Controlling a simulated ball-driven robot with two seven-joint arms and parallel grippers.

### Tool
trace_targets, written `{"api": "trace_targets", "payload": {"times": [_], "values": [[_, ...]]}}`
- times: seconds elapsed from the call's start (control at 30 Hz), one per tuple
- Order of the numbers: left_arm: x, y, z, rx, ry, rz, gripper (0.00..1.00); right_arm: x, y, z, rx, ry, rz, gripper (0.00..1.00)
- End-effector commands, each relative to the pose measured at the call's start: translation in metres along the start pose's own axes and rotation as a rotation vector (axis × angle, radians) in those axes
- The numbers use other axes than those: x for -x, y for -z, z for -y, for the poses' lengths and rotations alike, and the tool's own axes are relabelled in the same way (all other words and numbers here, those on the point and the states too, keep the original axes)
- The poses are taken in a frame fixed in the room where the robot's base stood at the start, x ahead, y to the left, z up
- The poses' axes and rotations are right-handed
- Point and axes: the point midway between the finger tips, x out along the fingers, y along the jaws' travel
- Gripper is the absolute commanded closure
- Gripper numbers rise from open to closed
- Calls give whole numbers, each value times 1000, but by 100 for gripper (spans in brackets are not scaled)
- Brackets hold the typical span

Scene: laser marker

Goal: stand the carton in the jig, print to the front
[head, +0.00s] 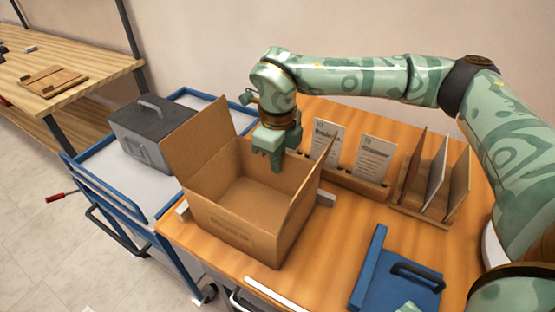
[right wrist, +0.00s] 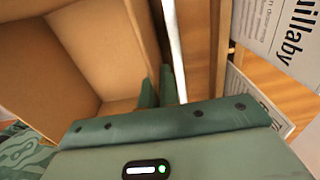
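The brown carton (head: 233,226) stands upright and open-topped at the left end of the wooden table, flaps spread. Faint print shows on its wall facing the front. Pale grey jig pieces show beside it, one at the left (head: 182,210) and one at the right (head: 327,196); the carton hides the rest of the jig, so I cannot tell how it is seated. My right gripper (head: 275,160) is at the carton's back wall, pointing down. In the right wrist view its fingers (right wrist: 158,88) are close together, with the carton's wall (right wrist: 142,40) between them. My left gripper is out of view.
Printed cards (head: 374,158) stand in a wooden holder behind the carton. A rack with upright panels (head: 436,180) is to the right. A blue fixture with a black handle (head: 400,280) lies front right. A grey box (head: 150,130) sits on the blue-framed trolley at left.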

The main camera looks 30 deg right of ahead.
Motion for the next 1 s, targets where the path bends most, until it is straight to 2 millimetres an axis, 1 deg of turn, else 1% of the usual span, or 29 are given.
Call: {"api": "trace_targets", "payload": {"times": [0.07,0.1,0.13,0.17,0.4,0.5,0.57,0.67,0.8,0.9,1.0], "values": [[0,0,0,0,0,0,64,-2,0,0,0,0,0,100],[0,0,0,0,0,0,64,-2,0,0,0,0,0,88],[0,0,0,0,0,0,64,-2,0,0,0,0,0,80],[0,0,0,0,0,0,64,-2,0,0,0,0,0,75],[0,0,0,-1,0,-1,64,-2,0,0,0,0,0,75],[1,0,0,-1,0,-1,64,3,0,0,0,0,1,75],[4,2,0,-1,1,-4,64,12,0,0,0,1,2,75],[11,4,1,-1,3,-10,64,33,0,0,0,2,5,75],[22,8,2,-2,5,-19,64,69,0,0,0,3,6,75],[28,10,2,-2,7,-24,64,91,0,0,-1,3,5,75],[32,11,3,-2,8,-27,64,107,0,0,-1,2,4,75]]}}
